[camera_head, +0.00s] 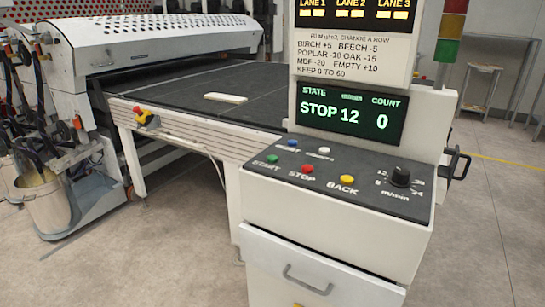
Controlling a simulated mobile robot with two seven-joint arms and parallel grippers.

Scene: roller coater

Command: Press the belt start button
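The control console (325,258) stands at the centre right, with a dark sloped button panel (335,188) on top. A green button (272,159) labelled START sits at the panel's left. A red button (307,168) labelled STOP and a yellow button (347,179) labelled BACK lie to its right. A blue button (292,142) and a white button (324,150) are in the row behind. The display (350,116) reads STOP 12 and COUNT 0. Neither of my grippers is in view.
A black knob (400,177) marked m/min is at the panel's right. The belt table (195,88) carries a pale board (225,97) and leads to the white coater (150,38). A bucket (45,205) stands at left. The floor in front is clear.

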